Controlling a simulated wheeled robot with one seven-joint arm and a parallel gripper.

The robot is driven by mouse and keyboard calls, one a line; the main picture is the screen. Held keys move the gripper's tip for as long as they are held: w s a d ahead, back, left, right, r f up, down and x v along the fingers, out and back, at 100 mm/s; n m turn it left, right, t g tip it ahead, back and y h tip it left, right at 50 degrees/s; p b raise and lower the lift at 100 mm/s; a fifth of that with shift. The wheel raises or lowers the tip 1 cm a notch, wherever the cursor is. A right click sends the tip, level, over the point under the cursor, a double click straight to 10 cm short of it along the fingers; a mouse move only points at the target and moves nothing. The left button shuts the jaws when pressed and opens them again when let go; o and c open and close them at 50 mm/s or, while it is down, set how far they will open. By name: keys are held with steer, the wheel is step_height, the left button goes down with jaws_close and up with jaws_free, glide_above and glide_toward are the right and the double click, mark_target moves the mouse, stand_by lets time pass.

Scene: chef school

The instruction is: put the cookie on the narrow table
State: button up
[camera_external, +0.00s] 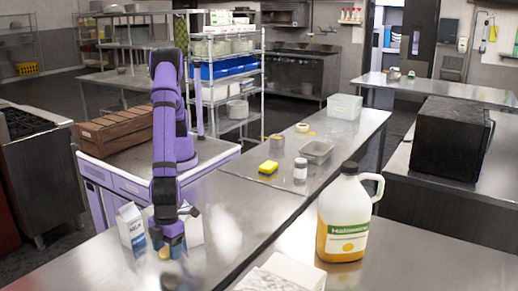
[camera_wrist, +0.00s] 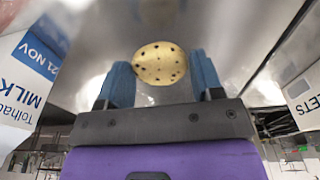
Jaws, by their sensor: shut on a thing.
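A round, pale golden cookie with dark chips (camera_wrist: 160,63) sits between the two blue fingers of my gripper (camera_wrist: 161,76) in the wrist view. In the external view my gripper (camera_external: 167,249) points down over the near left steel table (camera_external: 85,262), and the cookie (camera_external: 165,254) shows small at its fingertips. My gripper is shut on the cookie, with a blurred steel surface beyond it. Long steel tables stand in the middle (camera_external: 245,187) and at the back right (camera_external: 440,89); I cannot tell which is the narrow table.
A milk carton (camera_external: 131,226) and a white box (camera_external: 194,229) stand close on either side of my gripper. A large juice jug (camera_external: 345,215) stands to the right.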

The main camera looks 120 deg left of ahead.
mark_target(170, 267)
steer(key=shift+f, duration=2.1)
steer(key=shift+f, duration=0.1)
steer(key=o, duration=0.9)
